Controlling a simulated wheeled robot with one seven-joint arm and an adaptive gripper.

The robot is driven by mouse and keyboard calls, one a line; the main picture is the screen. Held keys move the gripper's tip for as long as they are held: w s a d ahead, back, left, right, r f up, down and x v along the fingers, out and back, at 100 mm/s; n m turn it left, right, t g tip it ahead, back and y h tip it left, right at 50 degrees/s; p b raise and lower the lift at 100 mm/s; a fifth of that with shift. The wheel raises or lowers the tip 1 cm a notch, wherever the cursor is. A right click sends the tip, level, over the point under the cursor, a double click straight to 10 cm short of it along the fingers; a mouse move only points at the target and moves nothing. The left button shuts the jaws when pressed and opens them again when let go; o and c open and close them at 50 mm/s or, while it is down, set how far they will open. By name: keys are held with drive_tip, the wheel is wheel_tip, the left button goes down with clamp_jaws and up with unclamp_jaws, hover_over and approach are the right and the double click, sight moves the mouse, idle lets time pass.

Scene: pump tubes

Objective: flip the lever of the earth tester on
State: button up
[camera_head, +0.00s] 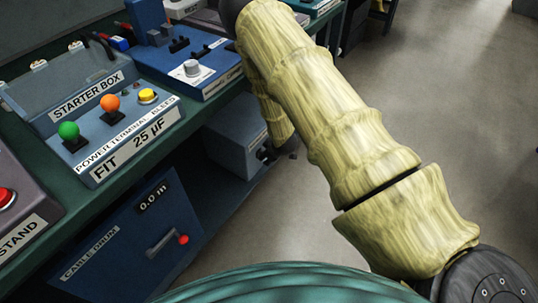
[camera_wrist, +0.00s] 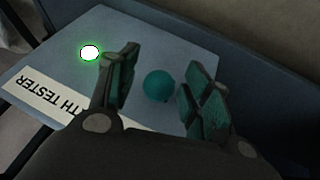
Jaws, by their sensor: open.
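The earth tester (camera_wrist: 185,50) is a blue-grey box, seen from above in the wrist view, with an upside-down white label partly covered by my gripper. A round teal knob (camera_wrist: 158,86), apparently the lever's end, sits between the fingers of my gripper (camera_wrist: 160,91). The fingers are open, with a visible gap on each side of the knob. The lever's shaft is hidden under the knob. A lamp (camera_wrist: 89,52) on the box glows white with a green rim. In the head view a blue-grey box (camera_head: 236,142), apparently the tester, stands low beside my gripper (camera_head: 272,154), which is small and dark there.
A starter box (camera_head: 60,92) with green, orange and yellow controls stands on the green bench at left. A cable drum unit (camera_head: 120,245) with a red-tipped crank is below it. Open floor (camera_head: 450,110) lies to the right.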

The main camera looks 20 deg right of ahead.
drive_tip(key=v, duration=1.2)
drive_tip(key=shift+f, duration=0.1)
drive_tip(key=s+a+f+m+g, duration=0.2)
drive_tip(key=s+a+f, duration=0.15)
drive_tip(key=s, duration=0.95)
drive_tip(key=s+a+f+m+g, duration=0.2)
drive_tip(key=s+a+f+m, duration=0.15)
drive_tip(key=s, duration=0.95)
drive_tip(key=s+a+f+m+g, duration=0.1)
drive_tip(key=s+a+f+g, duration=0.25)
drive_tip(key=s, duration=0.95)
wheel_tip(320, 180, up, 23)
drive_tip(key=t+p, duration=0.1)
drive_tip(key=p, duration=2.3)
drive_tip(key=shift+w+d, duration=0.25)
drive_tip(key=shift+d, duration=0.15)
drive_tip(key=shift+c, duration=0.5)
